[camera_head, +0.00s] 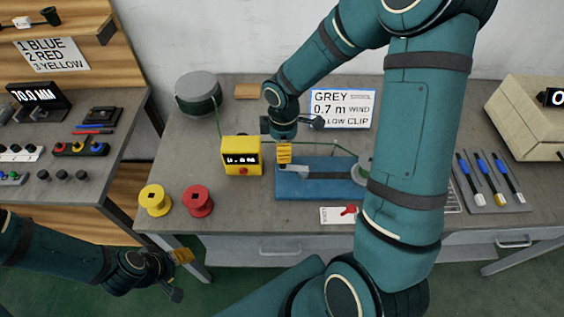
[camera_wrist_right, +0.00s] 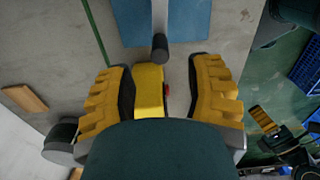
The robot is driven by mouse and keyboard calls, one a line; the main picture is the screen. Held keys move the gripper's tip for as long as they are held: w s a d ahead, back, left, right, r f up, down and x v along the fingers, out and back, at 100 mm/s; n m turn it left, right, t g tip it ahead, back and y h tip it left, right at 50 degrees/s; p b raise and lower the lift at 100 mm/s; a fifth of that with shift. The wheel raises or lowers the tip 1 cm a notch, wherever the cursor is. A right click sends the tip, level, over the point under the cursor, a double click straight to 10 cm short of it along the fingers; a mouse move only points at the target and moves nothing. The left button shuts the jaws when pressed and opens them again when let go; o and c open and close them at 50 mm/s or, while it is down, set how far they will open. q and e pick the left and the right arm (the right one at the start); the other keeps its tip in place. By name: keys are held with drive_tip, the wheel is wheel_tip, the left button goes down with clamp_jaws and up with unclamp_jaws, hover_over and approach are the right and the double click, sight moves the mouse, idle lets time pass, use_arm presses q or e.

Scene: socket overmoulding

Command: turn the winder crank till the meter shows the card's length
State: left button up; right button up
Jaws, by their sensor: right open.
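The winder has a blue base (camera_head: 320,190), with a round grey reel (camera_head: 362,171) at its right end, partly hidden by my right arm. Its grey crank (camera_head: 296,173) is at the left end. My right gripper (camera_head: 285,153) is open above the crank. In the right wrist view, the dark crank handle (camera_wrist_right: 160,47) lies just ahead of the gap between the fingertips (camera_wrist_right: 161,68), not gripped. The yellow meter (camera_head: 241,157) stands left of the winder; its digits are too small to read surely. The card (camera_head: 342,108) reads GREY, 0.7 m, WIND. My left gripper (camera_head: 182,256) hangs low at left.
A grey drum (camera_head: 198,92) stands at the back left, with green cable leading toward the meter and winder. Yellow (camera_head: 155,200) and red (camera_head: 198,201) spools sit at the front left. A tray of blue-handled tools (camera_head: 489,182) and a beige box (camera_head: 530,110) are at right.

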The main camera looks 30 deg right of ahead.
sight(294, 167)
wheel_tip(294, 167, down, 7)
drive_tip(key=shift+f+b, duration=0.1)
drive_tip(key=shift+b, duration=0.55)
clamp_jaws()
